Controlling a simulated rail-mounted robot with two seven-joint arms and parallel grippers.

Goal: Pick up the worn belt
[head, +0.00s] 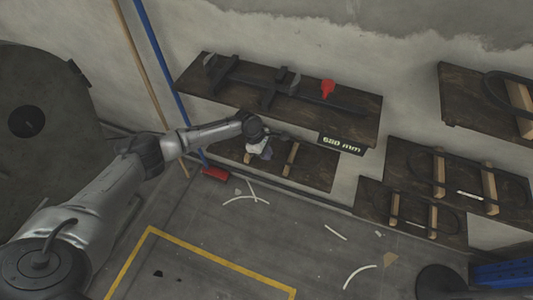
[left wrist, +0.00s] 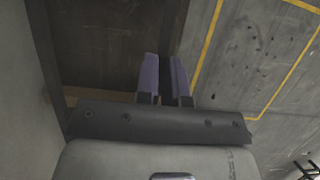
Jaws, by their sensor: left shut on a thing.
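My left gripper (head: 264,152) reaches in at the small dark lower shelf (head: 318,174), under the long upper shelf. In the left wrist view its two purple fingers (left wrist: 165,78) are close together with a dark strip (left wrist: 167,85) between them. I take this strip for the worn belt; its full shape is hidden or too dark to make out. The gripper is shut on it. A wooden block (head: 290,160) stands on the lower shelf just right of the gripper. My right gripper is not in view.
The upper shelf (head: 225,92) carries a dark fixture with a red handle (head: 327,89) and a "680 mm" label (head: 341,144). Shelves at right hold dark belts on wooden blocks (head: 438,172). A red-ended blue pole (head: 178,85) leans beside my arm. Pale strips (head: 335,232) litter the floor.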

